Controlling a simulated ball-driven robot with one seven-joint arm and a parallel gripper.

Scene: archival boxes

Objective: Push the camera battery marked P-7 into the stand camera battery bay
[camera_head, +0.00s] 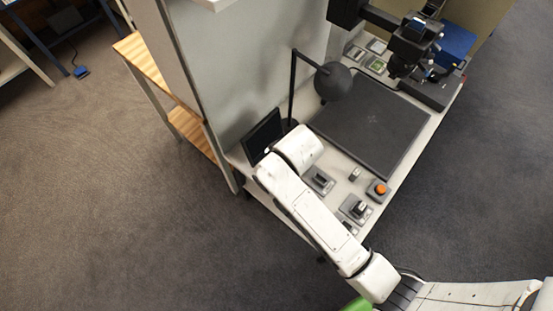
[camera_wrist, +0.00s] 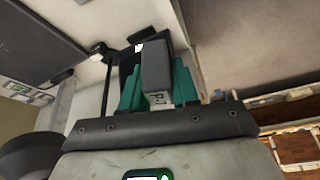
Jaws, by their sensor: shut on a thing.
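My gripper (camera_wrist: 157,78) shows in the wrist view with teal fingers shut on a dark grey camera battery (camera_wrist: 156,66). A pale label at the battery's near end bears a "P"; the rest of the mark is too small to read. In the head view my white arm reaches over the table's near left corner, and its end hides the gripper and battery. The stand camera (camera_head: 412,45) is on its dark stand at the far right of the table, away from my arm. I cannot make out its battery bay.
A dark mat (camera_head: 372,125) covers the table's middle, with a round black lamp (camera_head: 334,81) over its left edge. A black screen (camera_head: 262,136) stands near my arm. Grey holders (camera_head: 320,180) and an orange button (camera_head: 380,188) lie in front. A grey partition (camera_head: 245,70) borders the left.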

